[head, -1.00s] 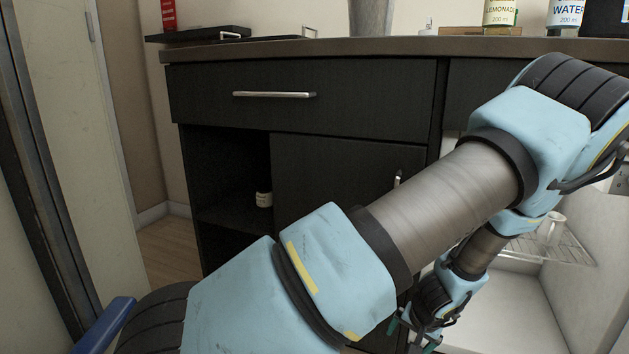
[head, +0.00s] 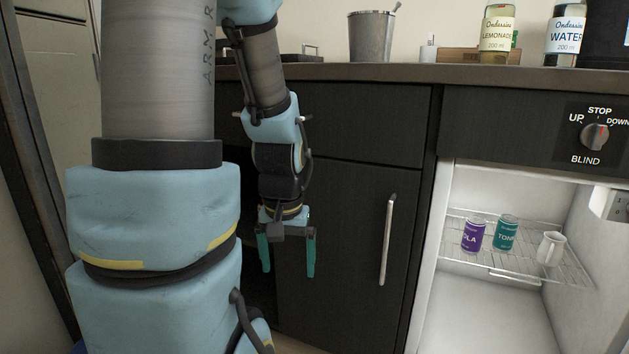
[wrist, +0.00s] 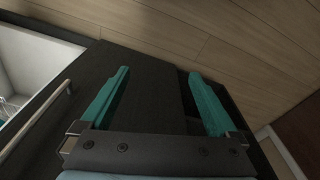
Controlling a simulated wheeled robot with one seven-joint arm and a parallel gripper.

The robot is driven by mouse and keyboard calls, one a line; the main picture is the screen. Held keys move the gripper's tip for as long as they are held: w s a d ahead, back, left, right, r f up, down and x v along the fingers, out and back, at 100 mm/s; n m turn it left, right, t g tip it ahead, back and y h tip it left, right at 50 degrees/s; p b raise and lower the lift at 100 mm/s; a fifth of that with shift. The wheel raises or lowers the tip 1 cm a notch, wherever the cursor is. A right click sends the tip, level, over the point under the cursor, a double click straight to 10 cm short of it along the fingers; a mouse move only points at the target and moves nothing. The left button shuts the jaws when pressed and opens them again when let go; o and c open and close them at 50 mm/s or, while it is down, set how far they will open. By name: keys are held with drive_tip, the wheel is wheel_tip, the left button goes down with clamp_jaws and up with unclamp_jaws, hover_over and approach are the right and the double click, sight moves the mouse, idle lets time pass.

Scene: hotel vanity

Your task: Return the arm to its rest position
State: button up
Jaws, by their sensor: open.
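My gripper (head: 288,270) hangs pointing down in front of the dark cabinet, left of the cabinet door's upright handle (head: 387,240). Its two teal fingers are spread apart with nothing between them. In the wrist view my gripper (wrist: 160,95) is also open and empty, with the dark cabinet front and the wood floor beyond it. My arm fills the left part of the head view and is folded up, with the forearm hanging down. The arm hides much of the drawer and the cabinet's left side.
An open fridge compartment (head: 490,310) at right holds a purple can (head: 473,235), a teal can (head: 506,233) and a white mug (head: 550,248) on a wire rack (head: 572,268). A metal bucket (head: 371,38), a lemonade bottle (head: 496,35) and a water bottle (head: 566,34) stand on the counter (head: 450,75).

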wheel_tip(320, 180, up, 40)
drive_tip(key=s+a+p, duration=0.1)
drive_tip(key=p, duration=3.7)
drive_tip(key=shift+a+f+n, duration=0.15)
drive_tip(key=shift+a+n, duration=0.15)
drive_tip(key=shift+n, duration=0.1)
